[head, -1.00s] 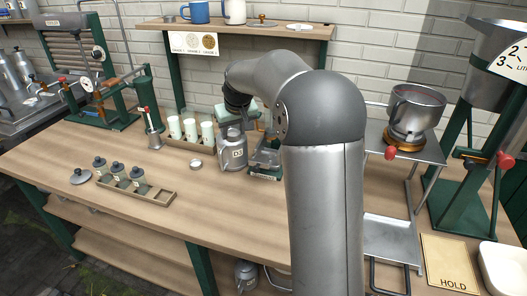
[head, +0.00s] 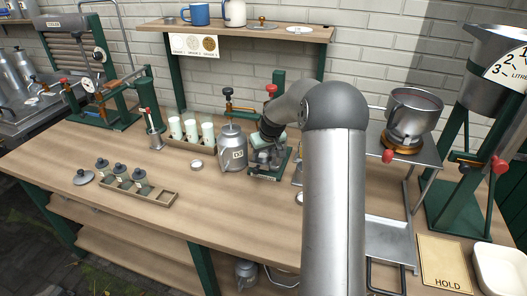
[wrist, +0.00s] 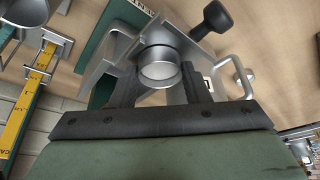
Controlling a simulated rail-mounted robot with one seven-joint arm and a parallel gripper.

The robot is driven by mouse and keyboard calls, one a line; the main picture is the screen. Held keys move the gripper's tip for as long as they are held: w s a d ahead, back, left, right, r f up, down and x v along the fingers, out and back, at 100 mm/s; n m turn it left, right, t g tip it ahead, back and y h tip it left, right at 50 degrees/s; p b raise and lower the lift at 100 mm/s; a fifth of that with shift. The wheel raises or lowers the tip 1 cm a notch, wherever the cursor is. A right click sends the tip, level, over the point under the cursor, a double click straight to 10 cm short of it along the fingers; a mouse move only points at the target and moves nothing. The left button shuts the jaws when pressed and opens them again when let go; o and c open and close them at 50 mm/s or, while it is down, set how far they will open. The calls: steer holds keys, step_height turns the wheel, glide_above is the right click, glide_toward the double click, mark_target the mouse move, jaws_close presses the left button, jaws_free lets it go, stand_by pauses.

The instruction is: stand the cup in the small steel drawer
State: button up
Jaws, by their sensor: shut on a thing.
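The cup (wrist: 158,68), a small round steel cylinder, shows between the fingers of my gripper (wrist: 160,88) in the wrist view. My gripper is shut on it. In the head view my gripper (head: 264,156) is low over the green-framed stand, right of the labelled can, and my arm hides part of that area. A steel fitting with a black knob (wrist: 211,18) and a bent handle (wrist: 238,78) is close around the cup in the wrist view. I cannot tell for certain which part is the small steel drawer, or whether the cup touches it.
The lidded steel can (head: 232,150) stands just left of my gripper. A wooden rack of pale cups (head: 191,128) is behind it. The steel stand with a pan (head: 413,112) is at right.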

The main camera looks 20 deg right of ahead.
steer(key=o, duration=0.6)
steer(key=shift+f, duration=0.15)
steer(key=shift+c, duration=0.2)
steer(key=o, duration=0.4)
